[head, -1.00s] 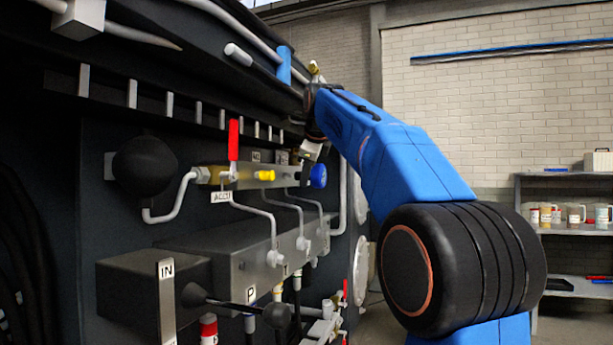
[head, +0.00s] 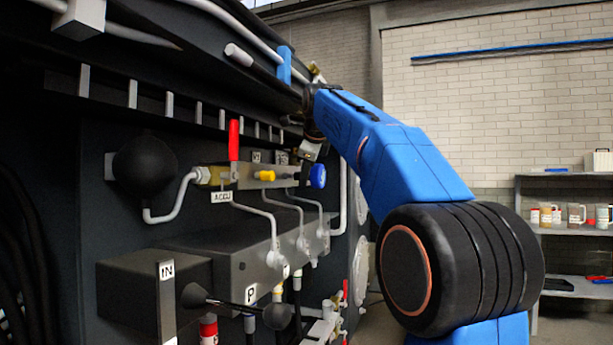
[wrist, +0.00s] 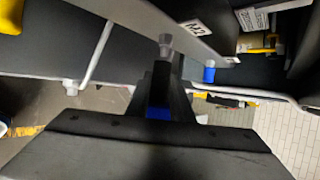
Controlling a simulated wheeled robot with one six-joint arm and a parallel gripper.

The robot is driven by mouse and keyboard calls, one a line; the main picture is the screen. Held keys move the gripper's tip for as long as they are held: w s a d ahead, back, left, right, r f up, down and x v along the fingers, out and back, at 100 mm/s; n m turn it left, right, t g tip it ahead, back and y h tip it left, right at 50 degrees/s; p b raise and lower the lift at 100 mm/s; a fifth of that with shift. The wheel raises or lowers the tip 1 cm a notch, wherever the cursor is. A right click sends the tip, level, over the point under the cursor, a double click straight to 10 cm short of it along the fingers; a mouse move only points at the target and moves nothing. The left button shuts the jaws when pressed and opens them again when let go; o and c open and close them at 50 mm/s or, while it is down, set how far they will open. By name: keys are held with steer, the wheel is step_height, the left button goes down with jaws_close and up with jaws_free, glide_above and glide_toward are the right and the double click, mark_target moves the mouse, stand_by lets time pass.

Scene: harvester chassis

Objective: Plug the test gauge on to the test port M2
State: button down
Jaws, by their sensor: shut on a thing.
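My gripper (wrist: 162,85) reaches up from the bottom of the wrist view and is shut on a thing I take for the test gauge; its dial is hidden. A small grey fitting (wrist: 165,46) shows at the fingertips, against the edge of the manifold; I cannot tell whether it belongs to the gauge or the port. The M2 label (wrist: 195,28) is just beyond, to its upper right. In the head view my gripper (head: 309,150) is at the far end of the valve block (head: 240,180), close to the blue cap (head: 318,176). Contact with the port cannot be seen.
A red lever (head: 234,140) and a yellow cap (head: 265,175) are on the block. Bent grey pipes (head: 265,222) run below it to a lower manifold. A dark chassis beam hangs above. Shelves (head: 570,225) stand far right.

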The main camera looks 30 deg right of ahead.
steer(key=shift+w+a, duration=0.65)
steer(key=shift+w, duration=0.2)
stand_by(0.4)
steer(key=c, duration=1.5)
jaws_free()
